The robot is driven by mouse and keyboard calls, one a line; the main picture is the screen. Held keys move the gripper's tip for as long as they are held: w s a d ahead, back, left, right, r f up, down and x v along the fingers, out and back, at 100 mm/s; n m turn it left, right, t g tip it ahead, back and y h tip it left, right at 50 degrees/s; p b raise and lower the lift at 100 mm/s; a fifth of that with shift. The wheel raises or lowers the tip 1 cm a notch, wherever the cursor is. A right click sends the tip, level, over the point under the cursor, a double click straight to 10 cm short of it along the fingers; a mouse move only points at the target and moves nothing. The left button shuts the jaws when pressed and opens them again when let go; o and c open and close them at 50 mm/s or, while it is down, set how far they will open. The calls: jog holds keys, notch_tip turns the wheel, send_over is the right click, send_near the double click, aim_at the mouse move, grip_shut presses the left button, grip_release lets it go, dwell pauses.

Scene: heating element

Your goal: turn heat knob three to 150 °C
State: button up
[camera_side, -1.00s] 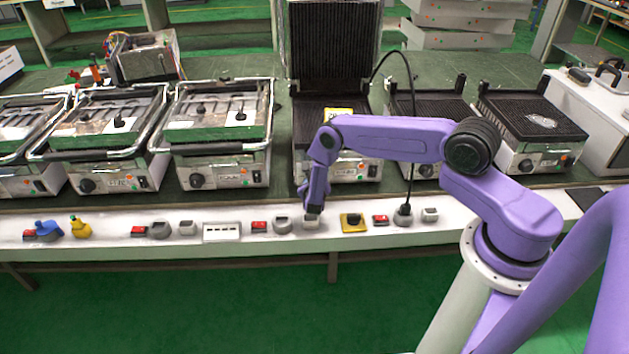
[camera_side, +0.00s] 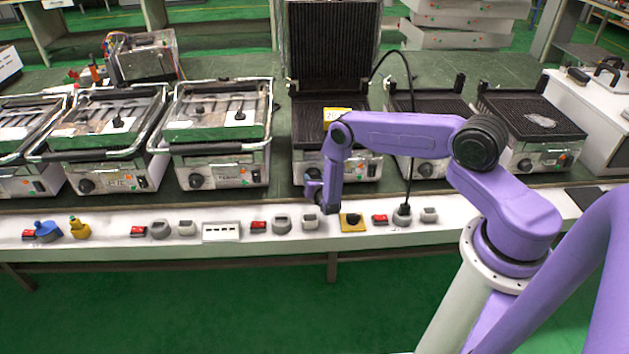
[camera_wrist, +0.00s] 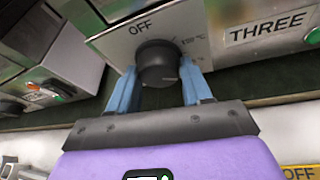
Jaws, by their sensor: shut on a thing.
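The black heat knob (camera_wrist: 158,58) is on the metal front panel of the grill unit labelled THREE in the wrist view. OFF is printed at its upper left and a 150 °C mark at its right. My gripper (camera_wrist: 158,72) has its two blue fingers on either side of the knob, shut on it. Which mark the knob points to is unclear. In the side view my gripper (camera_side: 316,185) is at the front left of the grill with the raised lid (camera_side: 332,40), and it largely hides the knob there.
A white ledge (camera_side: 270,238) with red, grey and yellow switches runs below the grills. More grills stand left (camera_side: 225,125) and right (camera_side: 530,115). The floor in front is clear.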

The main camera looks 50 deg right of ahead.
jog(key=shift+m+t, duration=0.3)
dwell(0.4)
jog(key=o, duration=1)
jog(key=shift+o, duration=0.2)
jog(key=shift+s, duration=0.1)
jog(key=v, duration=1.7)
jog(key=shift+s+r, duration=0.2)
